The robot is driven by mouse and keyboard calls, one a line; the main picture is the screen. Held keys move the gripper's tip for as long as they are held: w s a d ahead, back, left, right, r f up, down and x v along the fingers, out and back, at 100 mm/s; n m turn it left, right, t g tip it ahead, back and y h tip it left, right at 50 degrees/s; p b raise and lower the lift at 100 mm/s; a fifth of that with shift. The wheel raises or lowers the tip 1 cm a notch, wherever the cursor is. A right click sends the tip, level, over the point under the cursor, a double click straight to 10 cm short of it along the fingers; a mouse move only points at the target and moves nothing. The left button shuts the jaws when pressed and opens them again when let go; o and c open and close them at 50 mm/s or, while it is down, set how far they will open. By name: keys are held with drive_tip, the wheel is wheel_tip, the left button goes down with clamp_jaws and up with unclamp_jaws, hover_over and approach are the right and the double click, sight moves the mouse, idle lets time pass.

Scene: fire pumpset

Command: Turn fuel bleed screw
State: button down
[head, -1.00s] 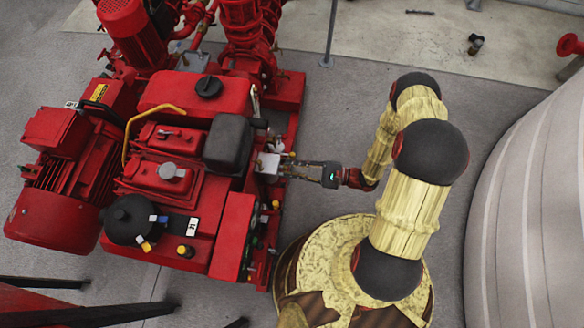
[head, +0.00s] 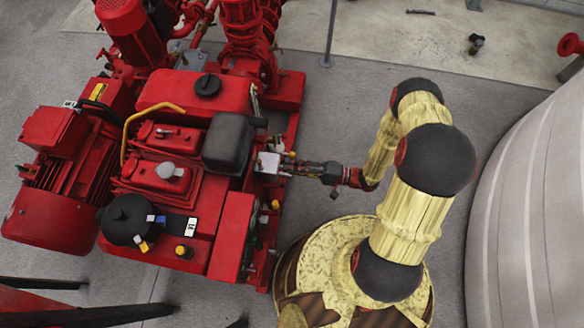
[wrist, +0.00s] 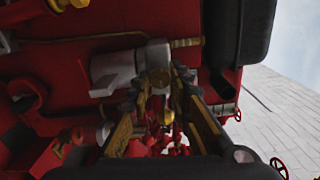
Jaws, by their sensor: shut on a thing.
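The fuel bleed screw seems to be the small brass round piece (wrist: 158,78) at the end of a pale grey fitting (wrist: 118,70) in the wrist view. My gripper (wrist: 158,92) has its two fingers on either side of this piece, shut on it. In the head view my gripper (head: 288,168) reaches left from my arm to the right side of the red pumpset (head: 232,225), beside a pale block (head: 268,162). The screw itself is too small to make out there, and the fingertips partly hide the contact.
A dark rounded housing (head: 227,143) stands just left of my gripper and shows at the upper right of the wrist view (wrist: 243,30). A large pale tank (head: 535,200) stands at the far right. Grey floor (head: 335,120) is clear behind my arm.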

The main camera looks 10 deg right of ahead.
drive_tip(key=shift+n, duration=0.4)
drive_tip(key=c, duration=1.9)
unclamp_jaws()
drive_tip(key=v, duration=1.2)
